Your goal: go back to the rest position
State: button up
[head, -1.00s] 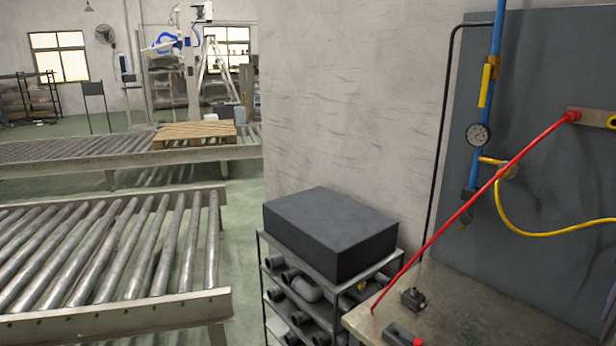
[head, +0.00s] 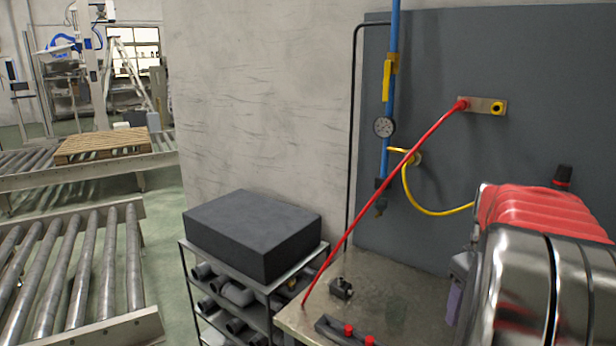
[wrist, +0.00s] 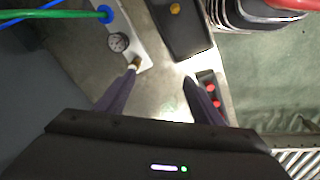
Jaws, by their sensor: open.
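My gripper (wrist: 160,75) shows in the wrist view with its two dark fingers apart and nothing between them. Bare metal bench top shows beyond the fingertips. Near the left fingertip is a pale block with a round gauge (wrist: 118,42) and a brass tip; I cannot tell whether they touch. A black block with red knobs (wrist: 210,90) lies just right of the right finger; a similar one (head: 345,332) is on the bench in the head view. My gripper is not clearly seen in the head view.
A red rod (head: 400,165) slants from a wall bracket (head: 484,105) to the bench (head: 395,290). A chrome-and-red ribbed object (head: 540,270) fills the near right. A dark box (head: 250,230) tops a pipe rack. Roller conveyors (head: 75,265) stand left, with green floor between.

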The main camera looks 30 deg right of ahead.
jog(key=a+r+n+t+y, duration=0.1)
jog(key=a+t, duration=0.4)
jog(key=a, duration=3.5)
jog(key=shift+w+a+n, duration=0.15)
jog(key=shift+a+n, duration=0.1)
jog(key=shift+n, duration=0.15)
jog(key=shift+r, duration=0.1)
